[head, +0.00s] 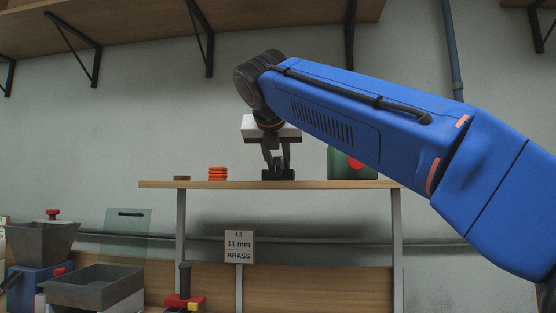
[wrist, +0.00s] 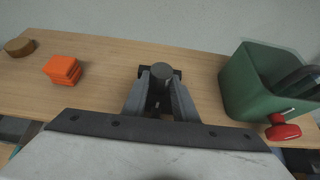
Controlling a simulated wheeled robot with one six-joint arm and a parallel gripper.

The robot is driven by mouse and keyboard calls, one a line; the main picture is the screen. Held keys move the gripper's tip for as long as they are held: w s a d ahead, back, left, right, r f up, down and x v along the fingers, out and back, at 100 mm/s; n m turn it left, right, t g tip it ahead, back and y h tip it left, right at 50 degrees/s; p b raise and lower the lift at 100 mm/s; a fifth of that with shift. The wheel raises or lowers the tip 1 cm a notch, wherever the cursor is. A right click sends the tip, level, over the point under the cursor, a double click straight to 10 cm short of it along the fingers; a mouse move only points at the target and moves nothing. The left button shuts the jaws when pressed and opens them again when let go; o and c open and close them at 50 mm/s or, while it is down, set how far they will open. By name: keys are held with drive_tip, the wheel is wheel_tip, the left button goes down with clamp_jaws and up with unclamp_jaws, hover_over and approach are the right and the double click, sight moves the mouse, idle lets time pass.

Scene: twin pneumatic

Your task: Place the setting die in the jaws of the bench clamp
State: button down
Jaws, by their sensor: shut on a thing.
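My gripper (head: 277,160) is over the raised wooden shelf, pointing down. Its fingers are shut on a small dark piece (head: 278,174), which I take to be the setting die. In the wrist view the dark grey round top of this piece (wrist: 160,70) shows at the tips of my gripper (wrist: 160,98); the fingers hide part of it. The piece is at the shelf top, but I cannot tell whether it rests there. I cannot clearly identify the bench clamp or its jaws in either view.
On the shelf (wrist: 100,62) are an orange stack (wrist: 62,69) and a brown disc (wrist: 19,46) to the left. A green container (wrist: 255,85) with a red knob (wrist: 283,130) stands close on the right. Below left are a grey tray (head: 95,287) and a hopper (head: 43,240).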

drive_tip(key=shift+f, duration=0.85)
idle(0.3)
drive_tip(key=shift+a+f, duration=0.1)
drive_tip(key=shift+f, duration=0.3)
drive_tip(key=c, duration=1.4)
unclamp_jaws()
drive_tip(key=shift+c, duration=0.2)
drive_tip(key=shift+o, duration=0.4)
drive_tip(key=v, duration=1.8)
drive_tip(key=shift+d+r, duration=0.3)
drive_tip(key=shift+r, duration=0.1)
drive_tip(key=shift+w, duration=0.15)
